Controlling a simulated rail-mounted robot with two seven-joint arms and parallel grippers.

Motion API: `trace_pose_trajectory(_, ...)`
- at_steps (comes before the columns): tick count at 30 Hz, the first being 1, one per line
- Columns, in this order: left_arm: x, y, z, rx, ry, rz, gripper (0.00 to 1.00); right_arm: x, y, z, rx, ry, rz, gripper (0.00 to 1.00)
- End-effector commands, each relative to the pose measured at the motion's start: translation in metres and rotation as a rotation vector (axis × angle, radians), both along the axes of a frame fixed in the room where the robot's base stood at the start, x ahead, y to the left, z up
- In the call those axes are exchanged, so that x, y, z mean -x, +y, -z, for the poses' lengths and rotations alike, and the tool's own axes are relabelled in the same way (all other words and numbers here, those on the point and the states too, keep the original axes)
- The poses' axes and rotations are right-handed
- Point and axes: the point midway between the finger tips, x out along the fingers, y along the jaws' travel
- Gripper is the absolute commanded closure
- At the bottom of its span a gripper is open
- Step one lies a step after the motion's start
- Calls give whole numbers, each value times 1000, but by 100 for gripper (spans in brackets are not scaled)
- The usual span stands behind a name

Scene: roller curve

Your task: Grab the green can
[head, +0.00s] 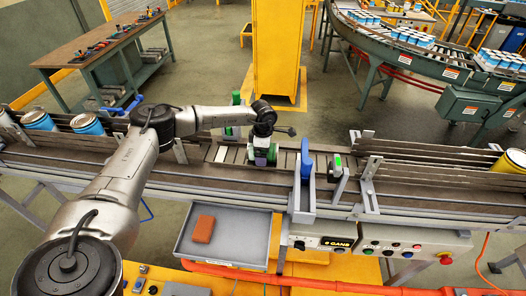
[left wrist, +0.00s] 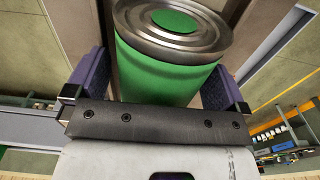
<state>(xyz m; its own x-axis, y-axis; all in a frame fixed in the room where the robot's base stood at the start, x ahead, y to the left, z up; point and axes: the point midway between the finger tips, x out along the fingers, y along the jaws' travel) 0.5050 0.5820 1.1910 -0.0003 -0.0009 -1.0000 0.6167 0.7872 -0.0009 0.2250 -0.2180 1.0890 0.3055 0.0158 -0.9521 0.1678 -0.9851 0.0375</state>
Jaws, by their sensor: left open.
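The green can (left wrist: 165,72) lies between the two purple fingers of my open left gripper (left wrist: 158,62) in the left wrist view. Its metal-rimmed end with a green centre faces the top of that view. Gaps show between the can and both fingers. In the head view my left gripper (head: 261,158) is down over the conveyor, and green parts of the can (head: 273,155) show around it; the rest of the can is hidden behind the gripper. My right gripper is not in view.
The conveyor (head: 420,189) has side rails, and a blue upright (head: 306,160) stands just right of the gripper. Blue cans (head: 88,125) are at the left, a yellow can (head: 512,162) at the right. A grey tray (head: 235,247) holds a red-brown block (head: 203,229).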

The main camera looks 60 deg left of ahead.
Motion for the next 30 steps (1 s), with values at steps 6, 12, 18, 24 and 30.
trace_pose_trajectory(6,0,0,0,0,0,0,10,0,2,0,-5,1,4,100)
trace_pose_trajectory(12,0,0,0,0,0,0,29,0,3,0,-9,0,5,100)
trace_pose_trajectory(18,0,0,0,0,0,0,48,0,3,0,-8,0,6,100)
trace_pose_trajectory(24,0,0,-1,-1,-1,0,52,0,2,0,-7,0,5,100)
trace_pose_trajectory(30,0,0,-5,0,-1,-1,52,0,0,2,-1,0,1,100)
